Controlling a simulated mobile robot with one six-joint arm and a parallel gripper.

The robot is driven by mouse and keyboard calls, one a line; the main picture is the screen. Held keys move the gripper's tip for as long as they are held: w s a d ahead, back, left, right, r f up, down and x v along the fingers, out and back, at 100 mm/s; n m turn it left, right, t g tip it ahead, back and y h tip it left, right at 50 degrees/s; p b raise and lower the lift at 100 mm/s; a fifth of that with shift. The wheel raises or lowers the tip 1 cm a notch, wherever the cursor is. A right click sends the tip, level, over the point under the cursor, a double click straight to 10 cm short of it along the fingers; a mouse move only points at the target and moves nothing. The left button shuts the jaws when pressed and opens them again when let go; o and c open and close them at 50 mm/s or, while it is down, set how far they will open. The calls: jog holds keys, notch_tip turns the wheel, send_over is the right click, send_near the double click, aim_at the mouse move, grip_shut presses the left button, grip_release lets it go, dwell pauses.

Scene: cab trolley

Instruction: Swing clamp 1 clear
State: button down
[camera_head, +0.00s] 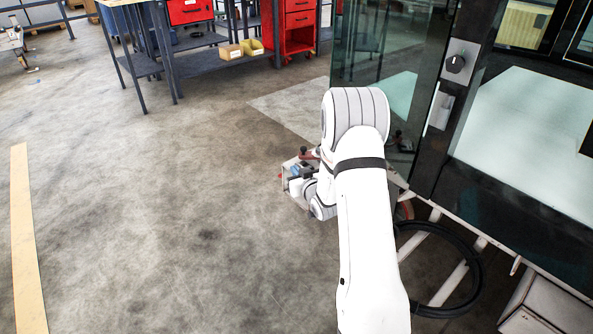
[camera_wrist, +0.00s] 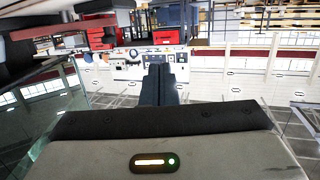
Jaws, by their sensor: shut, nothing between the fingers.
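My gripper (camera_wrist: 160,70) shows in the wrist view with its two dark fingers together and nothing between them.
A glass cab with a dark post and a control knob (camera_head: 455,64) stands at the right. A black hoop (camera_head: 478,270) lies low beside my arm. A workbench and a red drawer cabinet (camera_head: 299,22) stand at the back. The floor at the left is open.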

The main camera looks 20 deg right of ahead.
jog(key=s+a+r+m+g+h, duration=0.1)
jog(key=s+a+r+g+h, duration=0.15)
jog(key=s+r+g, duration=0.75)
jog(key=s+a+r+g, duration=0.2)
jog(key=s, duration=1.3)
jog(key=s+a+r+g, duration=0.2)
jog(key=s+a, duration=0.1)
jog(key=s, duration=1.2)
jog(key=shift+s+a+m+g, duration=0.15)
jog(key=shift+s+m+g, duration=0.15)
